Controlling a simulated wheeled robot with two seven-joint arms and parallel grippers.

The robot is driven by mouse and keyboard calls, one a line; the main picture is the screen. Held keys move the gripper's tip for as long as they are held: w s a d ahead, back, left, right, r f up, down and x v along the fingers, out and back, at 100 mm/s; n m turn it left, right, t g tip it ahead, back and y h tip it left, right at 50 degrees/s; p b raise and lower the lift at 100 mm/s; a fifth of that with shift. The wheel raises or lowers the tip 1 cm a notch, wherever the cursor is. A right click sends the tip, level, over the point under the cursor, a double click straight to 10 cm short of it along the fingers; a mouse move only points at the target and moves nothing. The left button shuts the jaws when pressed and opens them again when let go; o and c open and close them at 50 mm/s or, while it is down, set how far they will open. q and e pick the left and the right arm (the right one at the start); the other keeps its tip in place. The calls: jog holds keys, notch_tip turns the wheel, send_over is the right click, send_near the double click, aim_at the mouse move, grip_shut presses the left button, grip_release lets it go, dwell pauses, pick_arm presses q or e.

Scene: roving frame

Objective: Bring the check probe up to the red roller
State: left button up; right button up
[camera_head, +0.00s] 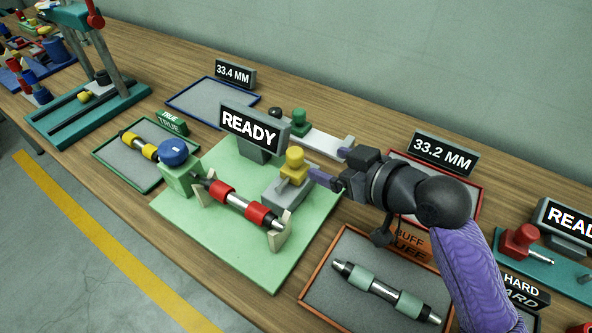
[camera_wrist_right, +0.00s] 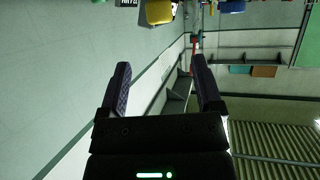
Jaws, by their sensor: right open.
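The red roller (camera_head: 258,214), a dark and silver shaft with two red bands, lies across a holder on the light green board (camera_head: 225,248). Beside it, on its right, stands what looks like the check probe, a grey block with a yellow knob (camera_head: 293,160). Whether its tip touches the roller is too small to tell. My right gripper (camera_head: 333,166) is open and empty, its fingers just right of the yellow knob and apart from it. In the right wrist view a yellow shape (camera_wrist_right: 158,12), likely the knob, shows beyond the open fingers. My left gripper is out of view.
A READY sign (camera_head: 250,123) stands behind the roller. A blue-knobbed green block (camera_head: 174,152) is at its left end. The tray with a green-banded roller (camera_head: 380,290) lies in front of my right arm. The blue-rimmed tray (camera_head: 212,100) at the back is empty.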

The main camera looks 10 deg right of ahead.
aim_at(297, 153)
jog(key=b+x, duration=0.2)
jog(key=x, duration=0.7)
jog(key=shift+f, duration=0.2)
jog(key=shift+w+a+f, duration=0.1)
jog(key=shift+w+a, duration=0.15)
jog(key=shift+w, duration=0.1)
jog(key=c, duration=0.8)
jog(key=shift+c, duration=1.4)
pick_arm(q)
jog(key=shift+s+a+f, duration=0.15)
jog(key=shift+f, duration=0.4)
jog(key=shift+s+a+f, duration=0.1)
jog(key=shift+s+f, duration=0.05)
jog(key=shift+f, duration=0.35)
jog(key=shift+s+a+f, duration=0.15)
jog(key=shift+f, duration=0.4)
pick_arm(e)
grip_shut()
